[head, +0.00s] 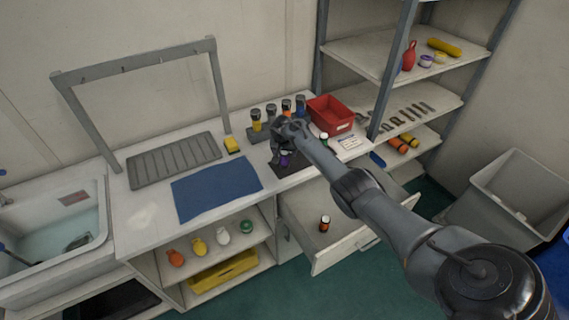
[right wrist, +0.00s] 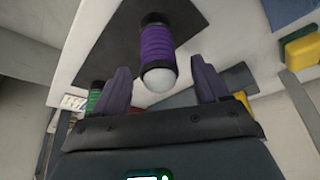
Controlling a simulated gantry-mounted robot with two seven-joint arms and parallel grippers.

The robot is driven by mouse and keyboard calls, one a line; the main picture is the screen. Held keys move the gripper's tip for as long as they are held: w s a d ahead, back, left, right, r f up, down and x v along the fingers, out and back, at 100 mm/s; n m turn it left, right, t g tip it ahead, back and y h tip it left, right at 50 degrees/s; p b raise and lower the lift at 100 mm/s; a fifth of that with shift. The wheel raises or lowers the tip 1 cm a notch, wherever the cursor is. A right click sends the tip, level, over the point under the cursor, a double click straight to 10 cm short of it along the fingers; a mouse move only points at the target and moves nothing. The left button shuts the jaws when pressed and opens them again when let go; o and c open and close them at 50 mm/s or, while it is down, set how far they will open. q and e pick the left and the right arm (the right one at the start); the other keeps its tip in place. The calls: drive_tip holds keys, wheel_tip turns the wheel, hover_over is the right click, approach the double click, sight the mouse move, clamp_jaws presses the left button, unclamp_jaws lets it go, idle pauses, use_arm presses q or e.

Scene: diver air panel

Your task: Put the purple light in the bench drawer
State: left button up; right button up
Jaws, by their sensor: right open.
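The purple light (right wrist: 157,50) is a ribbed purple cylinder with a dark base and a pale rounded end, over a dark mat in the right wrist view. A bit of it shows below my right gripper in the head view (head: 284,160). My right gripper (right wrist: 158,88) is open, with one finger on each side of the light's pale end; I cannot tell whether they touch it. The bench drawer (head: 345,238) is pulled open below the bench top and holds a small dark light with an orange-red band (head: 324,223). My left gripper is not in view.
Several lights stand in a rack (head: 258,134) behind the gripper. A red bin (head: 331,114) and a green light (head: 324,139) are to its right. A blue mat (head: 216,187) and a yellow sponge (head: 232,145) lie to its left. A shelf unit stands at the right.

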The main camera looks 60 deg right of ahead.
drive_tip(key=shift+d+f, duration=0.1)
drive_tip(key=shift+f, duration=0.05)
clamp_jaws()
idle(0.4)
